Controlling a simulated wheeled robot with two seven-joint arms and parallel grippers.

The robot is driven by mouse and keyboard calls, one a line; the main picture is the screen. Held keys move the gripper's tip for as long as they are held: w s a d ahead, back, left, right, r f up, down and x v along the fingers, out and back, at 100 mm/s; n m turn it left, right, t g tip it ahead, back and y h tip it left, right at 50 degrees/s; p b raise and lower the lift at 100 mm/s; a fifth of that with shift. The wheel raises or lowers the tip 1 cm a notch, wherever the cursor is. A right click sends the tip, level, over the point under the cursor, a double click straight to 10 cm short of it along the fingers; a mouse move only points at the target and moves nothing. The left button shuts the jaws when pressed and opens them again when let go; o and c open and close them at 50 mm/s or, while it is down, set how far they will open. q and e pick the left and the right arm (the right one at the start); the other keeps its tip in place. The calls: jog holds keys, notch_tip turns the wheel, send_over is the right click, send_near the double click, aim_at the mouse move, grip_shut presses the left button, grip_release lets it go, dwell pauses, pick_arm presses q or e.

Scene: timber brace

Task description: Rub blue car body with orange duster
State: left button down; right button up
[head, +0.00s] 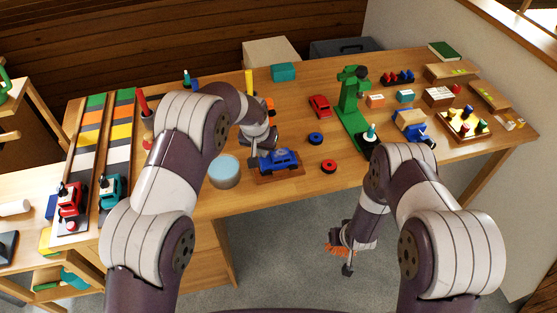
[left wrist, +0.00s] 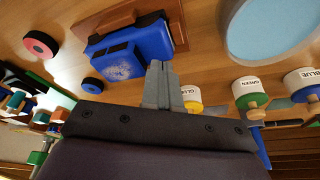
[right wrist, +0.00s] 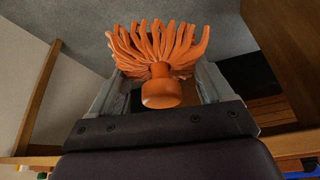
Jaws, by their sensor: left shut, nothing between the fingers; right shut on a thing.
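The blue car body (head: 278,159) sits on a brown wooden board (head: 290,173) near the table's front edge. A pale speckled patch shows on its top in the left wrist view (left wrist: 118,66). My left gripper (head: 262,158) is shut and empty, its fingertips right at the car's side; the left wrist view shows the closed fingers (left wrist: 160,75) by the car, and I cannot tell whether they touch. The orange duster (right wrist: 158,50) is held in my right gripper (right wrist: 160,95), with its strands spread beyond the fingers. My right gripper hangs low over the floor, in front of the table.
A light-blue round tub (head: 224,171) stands left of the car. A green press (head: 352,105) stands further right. Striped lanes with toy trucks (head: 72,200) fill the table's left end.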

pick_arm(q)
jog(key=shift+f+b, duration=0.3)
jog(key=shift+f, duration=0.3)
pick_arm(e)
jog(key=shift+f, duration=0.3)
pick_arm(q)
jog(key=shift+r, duration=0.1)
notch_tip(320, 180, up, 6)
jog(key=p, duration=0.4)
jog(key=shift+p, duration=0.3)
pick_arm(e)
notch_tip(320, 180, up, 4)
jog(key=shift+r, duration=0.25)
